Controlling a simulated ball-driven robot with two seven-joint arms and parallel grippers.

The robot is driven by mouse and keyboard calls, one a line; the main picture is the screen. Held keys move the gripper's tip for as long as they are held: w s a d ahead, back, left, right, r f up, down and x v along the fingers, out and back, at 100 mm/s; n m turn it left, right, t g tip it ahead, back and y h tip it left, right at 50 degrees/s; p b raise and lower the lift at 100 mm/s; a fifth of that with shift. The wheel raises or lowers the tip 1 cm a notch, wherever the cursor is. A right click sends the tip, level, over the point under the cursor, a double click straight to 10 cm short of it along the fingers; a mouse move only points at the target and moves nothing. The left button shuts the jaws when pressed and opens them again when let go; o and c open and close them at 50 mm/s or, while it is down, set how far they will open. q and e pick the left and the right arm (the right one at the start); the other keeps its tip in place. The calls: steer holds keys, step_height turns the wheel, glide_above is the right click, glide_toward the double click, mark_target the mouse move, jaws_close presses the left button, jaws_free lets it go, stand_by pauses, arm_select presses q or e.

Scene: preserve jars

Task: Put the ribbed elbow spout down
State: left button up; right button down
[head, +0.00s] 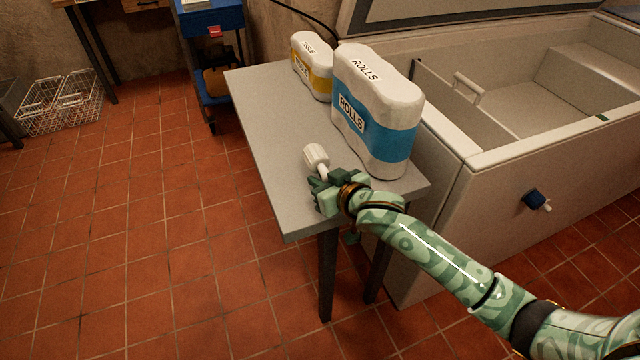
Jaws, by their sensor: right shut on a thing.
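The ribbed elbow spout (316,156) is a small white piece with a ribbed, rounded end. It shows at the tip of my right gripper (322,183), which is shut on it. The gripper and spout are over the near part of the grey table (265,132). I cannot tell whether the spout touches the tabletop. The gripper hides the spout's lower part. My left gripper is not in view.
A large blue-and-white pack of rolls (377,110) stands on the table just right of the spout. A smaller yellow-and-white pack (312,66) stands behind it. An open chest freezer (470,185) borders the table's right side. The tabletop left of the packs is clear.

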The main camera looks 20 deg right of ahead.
steer(key=c, duration=1.3)
jaws_free()
steer(key=shift+c, duration=0.2)
